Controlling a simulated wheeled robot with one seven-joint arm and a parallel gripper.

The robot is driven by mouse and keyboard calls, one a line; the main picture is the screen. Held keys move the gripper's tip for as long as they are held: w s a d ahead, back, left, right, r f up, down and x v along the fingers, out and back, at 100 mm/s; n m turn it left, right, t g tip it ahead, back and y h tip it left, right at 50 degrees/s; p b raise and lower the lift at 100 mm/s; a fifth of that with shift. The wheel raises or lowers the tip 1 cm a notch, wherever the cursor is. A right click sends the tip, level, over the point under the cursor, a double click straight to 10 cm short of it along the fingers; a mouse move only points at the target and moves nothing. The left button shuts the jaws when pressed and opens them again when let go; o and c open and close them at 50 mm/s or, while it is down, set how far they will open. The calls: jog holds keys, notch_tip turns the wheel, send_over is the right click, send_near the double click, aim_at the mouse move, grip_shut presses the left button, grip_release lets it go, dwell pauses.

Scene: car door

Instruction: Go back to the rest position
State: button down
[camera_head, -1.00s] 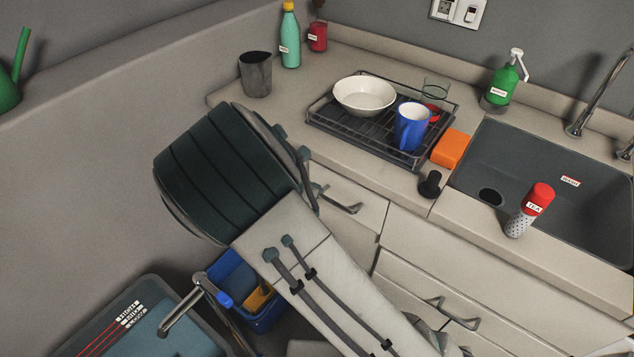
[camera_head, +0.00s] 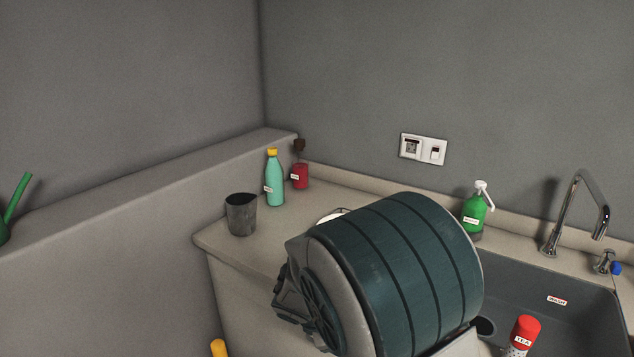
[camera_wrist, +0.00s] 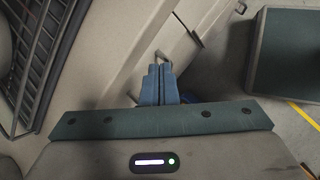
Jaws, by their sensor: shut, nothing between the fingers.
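My gripper (camera_wrist: 158,84) shows in the wrist view with its two blue fingers together and nothing between them. It points down past the front of the counter, with a drawer handle (camera_wrist: 188,32) beyond the fingertips. In the head view my own arm fills the lower middle and hides most of the dish rack area. The gripper itself does not show in the head view.
A grey cup (camera_head: 241,215), a teal bottle (camera_head: 274,180) and a red container (camera_head: 300,176) stand at the counter's left end. A green soap dispenser (camera_head: 474,212) stands by the sink (camera_head: 560,280). A red-capped tea shaker (camera_head: 525,330) is at lower right. The dish rack (camera_wrist: 42,60) shows in the wrist view.

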jog(key=s+d+r+m+y, duration=0.1)
jog(key=s+d+r+m, duration=0.2)
jog(key=s+m, duration=0.3)
jog(key=s+d+r+m+g+y, duration=0.1)
jog(key=s+d+r+m+y, duration=0.1)
jog(key=s+r+m, duration=0.3)
jog(key=s+d+r+m+y, duration=0.1)
jog(key=s+d+r+m, duration=0.2)
jog(key=s+d+m, duration=0.2)
jog(key=shift+s+r+m+y, duration=0.4)
jog(key=shift+s+m, duration=0.65)
jog(key=shift+m, duration=0.65)
